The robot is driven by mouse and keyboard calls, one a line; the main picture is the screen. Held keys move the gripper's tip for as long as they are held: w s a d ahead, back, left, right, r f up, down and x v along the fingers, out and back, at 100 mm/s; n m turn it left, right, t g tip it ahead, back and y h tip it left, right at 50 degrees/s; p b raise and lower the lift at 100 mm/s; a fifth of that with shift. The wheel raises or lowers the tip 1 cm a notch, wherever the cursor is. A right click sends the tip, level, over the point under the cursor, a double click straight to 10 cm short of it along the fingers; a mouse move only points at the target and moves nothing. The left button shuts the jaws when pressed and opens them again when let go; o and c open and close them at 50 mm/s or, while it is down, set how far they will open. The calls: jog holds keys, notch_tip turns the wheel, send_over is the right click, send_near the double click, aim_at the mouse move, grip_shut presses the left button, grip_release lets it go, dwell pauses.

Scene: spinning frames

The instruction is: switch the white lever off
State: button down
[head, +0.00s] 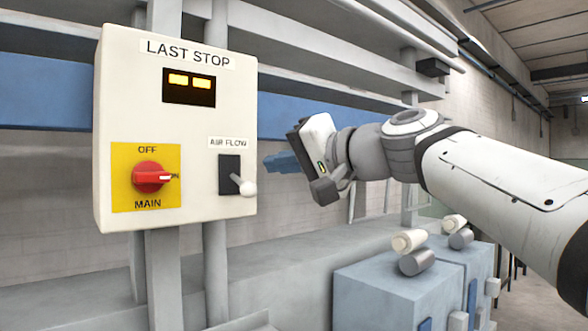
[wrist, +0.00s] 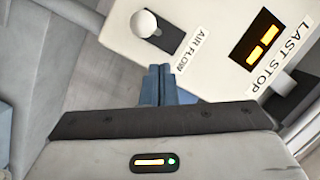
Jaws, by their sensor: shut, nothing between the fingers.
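The white lever (head: 243,185) with a round knob sticks out of a dark plate under the label AIR FLOW, at the lower right of a cream control box (head: 118,75). In the head view the lever slants down and to the right. In the wrist view the white lever (wrist: 146,24) is near the top, with its knob over the dark plate. My gripper (head: 270,163) is to the right of the box, beside the lever and apart from it in the head view. Its blue fingers are shut and empty. They also show in the wrist view (wrist: 157,72), below the lever.
A red rotary switch (head: 150,177) on a yellow OFF/ON MAIN plate sits on the box's left. A display with two lit yellow bars (head: 189,87) is above. A blue cabinet with rollers (head: 375,295) stands at the lower right. Grey posts hold the box.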

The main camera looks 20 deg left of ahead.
jog(key=d+b, duration=0.1)
jog(key=d, duration=1)
jog(key=shift+d, duration=0.15)
jog(key=w+d+f+m+t+h+p, duration=0.1)
jog(key=d+f+m+h+p, duration=0.1)
jog(key=d+f+h+p, duration=0.5)
jog(key=w+d+f+m+h+p, duration=0.1)
jog(key=d+f+m+h+p, duration=0.1)
jog(key=d+f, duration=0.65)
jog(key=s+d+f+g+h+p, duration=0.1)
jog(key=s+d+f+h+p, duration=0.2)
jog(key=f, duration=0.6)
jog(key=s+d+f+g+h+p, duration=0.1)
jog(key=s+d+f+h, duration=0.3)
jog(key=s+d+f, duration=0.4)
notch_tip(320, 180, down, 2)
jog(key=shift+s+d+f+g+p, duration=0.15)
jog(key=shift+d+g+p, duration=0.15)
jog(key=shift+d+p, duration=0.7)
